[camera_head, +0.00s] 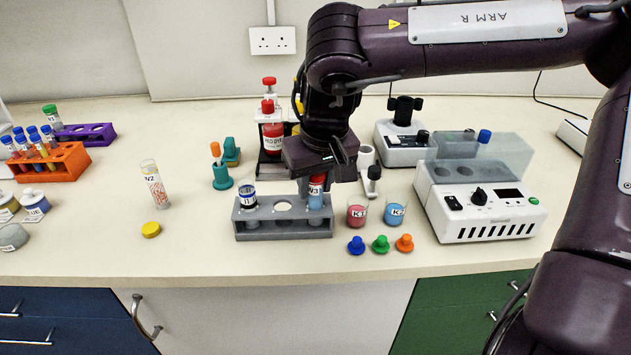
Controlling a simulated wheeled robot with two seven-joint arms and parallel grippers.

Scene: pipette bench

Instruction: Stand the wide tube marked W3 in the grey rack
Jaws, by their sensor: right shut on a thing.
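The wide tube marked W3 (315,200) has a red upper part and pale blue contents. It is upright at the right-hand hole of the grey rack (284,230); I cannot tell whether it rests on the bottom. My right gripper (317,181) points down from above and is shut on the tube's top, partly hiding it. The rack's middle hole is empty. Its left hole holds another labelled tube (247,197) with a dark band. My left gripper is not in view.
Pink and blue beakers (357,212) and several coloured stoppers (380,244) lie just right of the rack. A white machine (483,205) stands further right.

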